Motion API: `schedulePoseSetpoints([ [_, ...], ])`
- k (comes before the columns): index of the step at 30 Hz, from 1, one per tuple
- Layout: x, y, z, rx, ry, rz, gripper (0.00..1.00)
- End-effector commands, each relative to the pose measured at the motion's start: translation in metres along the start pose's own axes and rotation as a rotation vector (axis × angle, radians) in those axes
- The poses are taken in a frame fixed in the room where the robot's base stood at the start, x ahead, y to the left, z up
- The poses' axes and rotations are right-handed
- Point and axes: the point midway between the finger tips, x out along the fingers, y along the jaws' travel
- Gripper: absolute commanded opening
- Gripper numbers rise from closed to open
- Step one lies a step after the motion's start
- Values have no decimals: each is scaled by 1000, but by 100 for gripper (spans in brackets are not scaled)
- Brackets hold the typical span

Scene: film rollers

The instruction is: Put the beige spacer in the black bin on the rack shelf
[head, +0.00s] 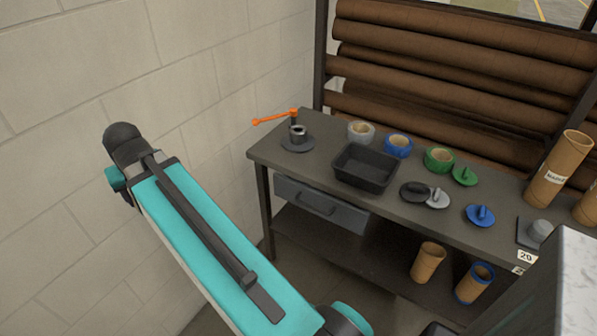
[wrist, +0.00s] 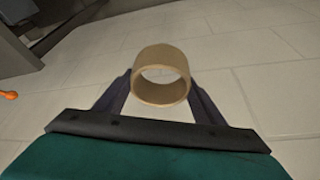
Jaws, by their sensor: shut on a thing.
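My gripper (wrist: 161,80) shows in the wrist view, shut on the beige spacer (wrist: 162,54), a short open ring held between the two dark fingers. Pale block wall lies behind it. In the head view neither my gripper nor the spacer shows; only my teal arm is seen, at the left. The black bin (head: 367,183) is an open rectangular tray on the dark shelf top (head: 325,137), left of its middle. It looks empty.
Tape rolls, grey (head: 361,131), blue (head: 398,145) and green (head: 438,159), stand behind and right of the bin. Lidded discs lie to its right. A dark spool (head: 298,136) and orange lever (head: 275,117) are at left. Cardboard tubes (head: 428,262) stand below.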

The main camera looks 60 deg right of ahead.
Motion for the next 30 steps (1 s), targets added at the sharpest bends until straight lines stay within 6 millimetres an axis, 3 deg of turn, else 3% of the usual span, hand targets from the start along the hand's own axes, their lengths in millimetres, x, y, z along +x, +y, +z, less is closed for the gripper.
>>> schedulePoseSetpoints([
  [1,4,20,-5,49,0,21,40],
  [14,14,172,-18,450,0,185,40],
  [23,11,280,-6,728,1,300,40],
  [30,4,364,15,950,2,392,40],
])
